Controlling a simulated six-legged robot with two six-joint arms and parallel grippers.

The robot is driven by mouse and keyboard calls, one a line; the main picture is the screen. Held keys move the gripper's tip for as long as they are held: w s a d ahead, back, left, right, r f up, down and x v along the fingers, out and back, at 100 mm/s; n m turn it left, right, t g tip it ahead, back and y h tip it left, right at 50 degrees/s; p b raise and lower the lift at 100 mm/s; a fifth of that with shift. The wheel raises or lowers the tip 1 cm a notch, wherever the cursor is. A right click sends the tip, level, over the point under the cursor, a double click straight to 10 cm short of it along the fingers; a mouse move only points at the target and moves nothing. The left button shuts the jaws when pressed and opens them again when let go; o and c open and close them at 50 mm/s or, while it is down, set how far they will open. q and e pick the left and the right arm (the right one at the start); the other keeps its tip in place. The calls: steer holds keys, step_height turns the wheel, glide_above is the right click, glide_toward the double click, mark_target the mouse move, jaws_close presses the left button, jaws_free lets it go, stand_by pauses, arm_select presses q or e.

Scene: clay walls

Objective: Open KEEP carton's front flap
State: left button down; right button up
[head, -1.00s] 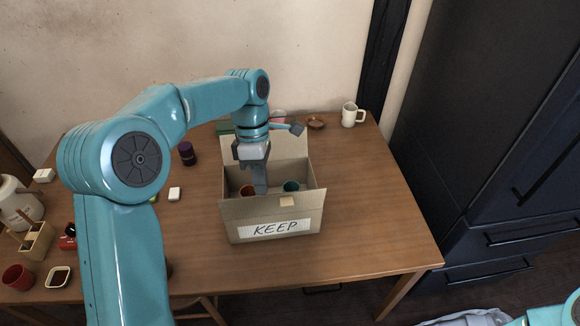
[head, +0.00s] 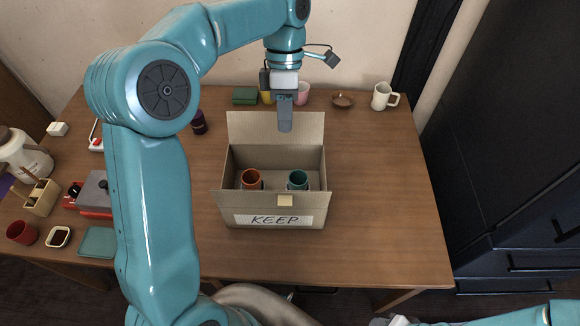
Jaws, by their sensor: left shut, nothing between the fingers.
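The KEEP carton (head: 232,208) stands on the wooden table with its top open and a white KEEP label (head: 272,220) on its front. Its back flap (head: 245,130) stands up. A front panel with a cream tab (head: 285,201) rises at the near edge and flares slightly past the box sides; I cannot tell its exact tilt. Inside stand an orange mug (head: 251,179) and a teal mug (head: 297,180). My left gripper (head: 285,128) is shut and empty, above the carton's rear, in front of the back flap in the picture. My right gripper is out of view.
Behind the carton are a green box (head: 245,96), a pink cup (head: 302,93), a brown dish (head: 343,100) and a white mug (head: 381,97). A dark purple jar (head: 198,122) stands left. The table right of the carton is clear. A dark cabinet (head: 500,130) stands right.

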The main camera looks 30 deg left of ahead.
arm_select(q)
steer(key=s+d+f, duration=0.4)
steer(key=s+f, duration=0.2)
steer(key=f, duration=0.3)
steer(key=shift+s+d+f, duration=0.15)
steer(key=shift+f, duration=0.1)
steer(key=shift+s, duration=0.15)
steer(key=shift+b, duration=0.3)
